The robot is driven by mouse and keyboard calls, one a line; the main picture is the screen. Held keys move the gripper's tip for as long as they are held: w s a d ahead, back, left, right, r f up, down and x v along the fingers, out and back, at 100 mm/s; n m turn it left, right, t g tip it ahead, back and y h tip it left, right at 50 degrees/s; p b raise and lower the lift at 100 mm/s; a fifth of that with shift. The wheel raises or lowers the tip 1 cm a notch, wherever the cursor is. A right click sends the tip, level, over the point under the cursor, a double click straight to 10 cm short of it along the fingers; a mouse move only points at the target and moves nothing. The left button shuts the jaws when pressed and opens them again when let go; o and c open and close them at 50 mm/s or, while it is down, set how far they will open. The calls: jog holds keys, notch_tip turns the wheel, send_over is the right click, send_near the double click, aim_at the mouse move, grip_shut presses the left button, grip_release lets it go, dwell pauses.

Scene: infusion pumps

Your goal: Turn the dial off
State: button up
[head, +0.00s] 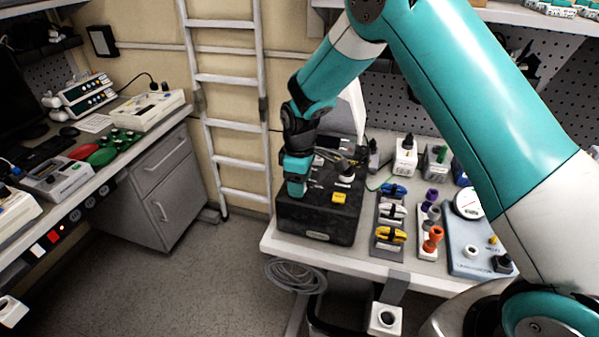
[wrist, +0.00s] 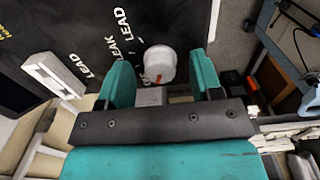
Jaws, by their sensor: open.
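A white round dial (wrist: 160,62) with an orange-red mark sits on a black panel (wrist: 100,28) lettered LEAD and LEAK in the wrist view. My gripper (wrist: 161,78) is open, with one teal finger on each side of the dial. I see gaps between the fingers and the dial; I cannot tell their height above the panel. In the head view my gripper (head: 296,180) is over the left part of a black box (head: 318,226) on the bench. The dial cannot be made out there and may be behind my gripper.
The black box also carries a yellow block (head: 339,198). To its right are a rack of coloured clips (head: 390,215), purple and orange plugs (head: 432,238) and a blue panel with a gauge (head: 468,204). A ladder (head: 230,110) stands behind left. The floor at left is clear.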

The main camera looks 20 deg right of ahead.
notch_tip(320, 180, up, 17)
jog(key=b, duration=0.4)
jog(key=shift+r, duration=0.2)
jog(key=s+a+m+y, duration=0.2)
jog(key=s, duration=1.3)
jog(key=s+a+m+y, duration=0.2)
jog(key=s, duration=1.4)
jog(key=shift+a+r+b, duration=0.2)
jog(key=shift+a+b, duration=0.15)
jog(key=shift+b, duration=0.1)
